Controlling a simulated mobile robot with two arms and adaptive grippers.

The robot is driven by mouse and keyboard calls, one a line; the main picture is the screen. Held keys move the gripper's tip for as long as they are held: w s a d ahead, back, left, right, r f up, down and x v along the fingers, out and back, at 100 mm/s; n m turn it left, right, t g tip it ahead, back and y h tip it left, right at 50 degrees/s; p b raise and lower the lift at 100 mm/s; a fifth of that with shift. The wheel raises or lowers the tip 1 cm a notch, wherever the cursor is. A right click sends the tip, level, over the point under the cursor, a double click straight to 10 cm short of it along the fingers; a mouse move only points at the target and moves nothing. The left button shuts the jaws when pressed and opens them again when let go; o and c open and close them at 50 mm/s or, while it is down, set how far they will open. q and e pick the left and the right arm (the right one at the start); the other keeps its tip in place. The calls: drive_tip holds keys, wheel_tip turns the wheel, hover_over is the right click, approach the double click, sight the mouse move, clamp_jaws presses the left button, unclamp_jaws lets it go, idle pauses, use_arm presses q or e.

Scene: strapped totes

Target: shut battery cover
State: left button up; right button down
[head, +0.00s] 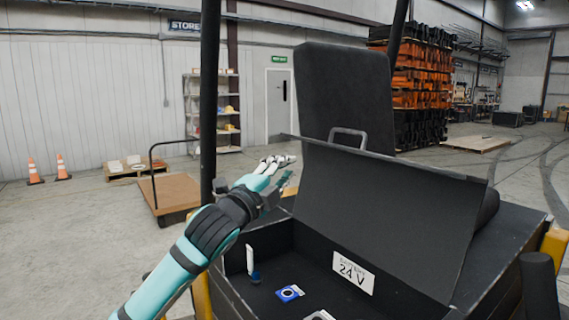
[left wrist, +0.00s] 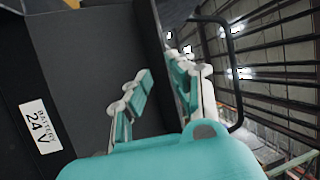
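The battery cover (head: 385,210) is a wide dark panel standing raised and tilted at the back of the open battery box (head: 230,290). A grey loop handle (head: 348,135) shows at its top edge. My left gripper (head: 280,172) is by the cover's left edge, with its fingers spread and nothing held. In the left wrist view, the dark cover (left wrist: 90,65) fills the left side and the handle loop (left wrist: 237,75) stands at the right. The gripper (left wrist: 160,78) shows a gap between its fingers near the cover's edge; contact cannot be told. My right gripper is out of view.
A white "24 V" label (head: 353,272) is on the box's inner wall, with a blue item (head: 289,293) below. A black seat back (head: 345,90) rises behind the cover. A dark post (head: 209,100) stands left of the gripper. A flat cart (head: 170,192) is farther left.

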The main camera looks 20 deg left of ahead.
use_arm(q)
drive_tip(key=shift+w+d+r, duration=0.1)
drive_tip(key=shift+w, duration=0.25)
drive_tip(key=shift+c, duration=0.4)
clamp_jaws()
drive_tip(key=shift+o, duration=0.4)
unclamp_jaws()
drive_tip(key=v, duration=1.2)
